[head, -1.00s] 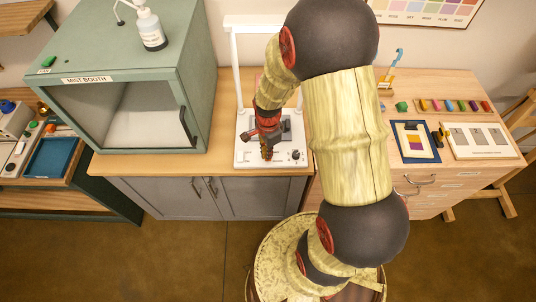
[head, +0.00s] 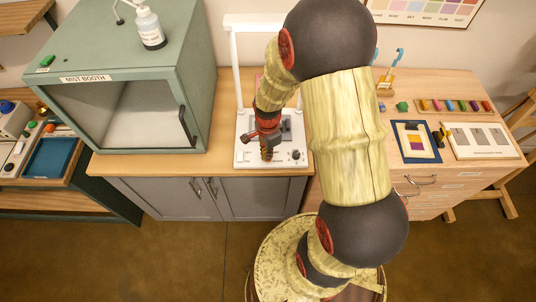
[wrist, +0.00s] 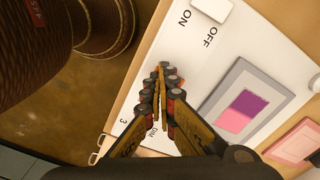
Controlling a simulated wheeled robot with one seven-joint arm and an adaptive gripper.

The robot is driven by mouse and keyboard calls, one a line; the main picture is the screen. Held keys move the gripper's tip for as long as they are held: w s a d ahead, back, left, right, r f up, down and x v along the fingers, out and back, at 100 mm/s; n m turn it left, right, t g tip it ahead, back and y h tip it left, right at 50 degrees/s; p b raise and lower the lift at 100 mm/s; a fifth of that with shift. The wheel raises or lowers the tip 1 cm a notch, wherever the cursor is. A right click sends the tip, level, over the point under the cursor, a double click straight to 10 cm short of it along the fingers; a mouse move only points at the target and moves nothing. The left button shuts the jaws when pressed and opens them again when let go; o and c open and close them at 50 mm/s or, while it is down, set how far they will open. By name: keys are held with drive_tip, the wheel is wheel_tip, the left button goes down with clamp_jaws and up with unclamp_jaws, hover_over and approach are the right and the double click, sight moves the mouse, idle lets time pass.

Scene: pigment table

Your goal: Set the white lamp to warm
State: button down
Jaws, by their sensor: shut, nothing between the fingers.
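The white lamp has an upright frame (head: 236,70) and a flat white base (head: 243,159) on the wooden counter. A dark knob (head: 295,155) sits at the base's front right. In the wrist view the lamp's panel (wrist: 160,60) carries ON, OFF and DIM lettering, with a white switch (wrist: 213,9) at the top edge. A grey plate with a purple and pink swatch (wrist: 242,112) lies on it. My gripper (head: 267,158) is shut and empty over the front of the base; its fingertips also show in the wrist view (wrist: 165,75). Whether they touch the panel is unclear. They hide part of it.
A green mist booth (head: 125,100) stands close on the left, with a bottle (head: 150,28) on top. On the right, a wooden cabinet top (head: 445,85) holds colour blocks, a framed swatch (head: 415,141) and a white board (head: 480,141). My arm hides the counter's right part.

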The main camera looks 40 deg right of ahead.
drive_tip(key=shift+r+p, duration=2.6)
drive_tip(key=shift+r, duration=0.9)
drive_tip(key=shift+s+n, duration=0.15)
drive_tip(key=shift+n, duration=0.35)
drive_tip(key=s+a+r+n+t+b, duration=0.2)
drive_tip(key=s+a+r+n+b, duration=0.3)
drive_tip(key=r+n, duration=0.4)
drive_tip(key=s+a+r+n+t+b, duration=0.3)
drive_tip(key=s+a+r+n+b, duration=0.3)
drive_tip(key=r, duration=0.5)
drive_tip(key=s+a+n, duration=0.1)
drive_tip(key=n, duration=0.1)
drive_tip(key=shift+r+n+t, duration=0.3)
drive_tip(key=shift+n, duration=0.1)
